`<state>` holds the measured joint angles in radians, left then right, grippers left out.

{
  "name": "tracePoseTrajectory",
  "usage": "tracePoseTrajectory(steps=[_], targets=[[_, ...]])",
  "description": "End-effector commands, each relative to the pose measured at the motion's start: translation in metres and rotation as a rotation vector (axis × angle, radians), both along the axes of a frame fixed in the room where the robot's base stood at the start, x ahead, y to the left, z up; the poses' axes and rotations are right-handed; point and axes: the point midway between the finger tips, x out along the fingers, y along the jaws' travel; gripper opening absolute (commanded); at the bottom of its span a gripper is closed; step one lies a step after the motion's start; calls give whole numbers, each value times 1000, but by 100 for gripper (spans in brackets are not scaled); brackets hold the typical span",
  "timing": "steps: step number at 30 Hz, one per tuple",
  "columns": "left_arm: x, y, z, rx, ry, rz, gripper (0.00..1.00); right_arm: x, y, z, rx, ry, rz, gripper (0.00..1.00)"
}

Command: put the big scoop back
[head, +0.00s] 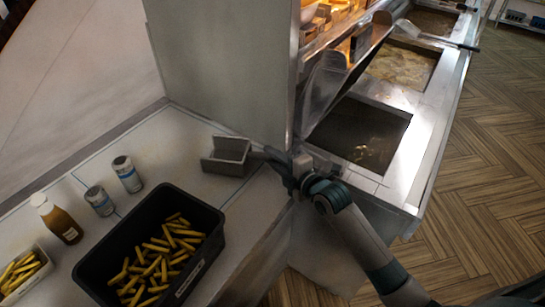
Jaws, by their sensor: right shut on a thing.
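The big scoop is a grey, open-fronted metal pan (228,156) near the back right corner of the white counter. Its short handle points right. My right gripper (280,164) is shut on that handle, with the arm coming in from the lower right. The scoop's pan is over the counter's right end; I cannot tell whether it touches the surface. My fingers hide part of the handle. My left gripper does not show.
A black crate of fries (205,262) stands at the front of the counter (185,150). Two cans (127,175) and a sauce bottle (57,219) stand left. A tall grey panel (222,70) rises behind the scoop. Fryer vats (360,133) lie right.

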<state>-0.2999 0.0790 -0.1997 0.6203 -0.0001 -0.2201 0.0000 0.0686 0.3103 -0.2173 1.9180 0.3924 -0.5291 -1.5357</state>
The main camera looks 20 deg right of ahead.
Motion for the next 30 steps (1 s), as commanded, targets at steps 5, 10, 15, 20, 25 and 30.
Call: tracePoseTrajectory(steps=[5,10,15,20,25,30], targets=[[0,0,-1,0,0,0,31,0,0,-2,0,-2,0,0],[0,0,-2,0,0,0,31,0,0,-4,-1,-1,0,0],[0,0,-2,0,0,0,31,0,0,-6,1,-1,1,0],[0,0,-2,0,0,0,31,0,0,-7,0,0,1,0],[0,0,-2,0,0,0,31,0,0,-7,0,1,0,34],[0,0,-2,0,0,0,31,0,0,-7,-1,1,0,42]])
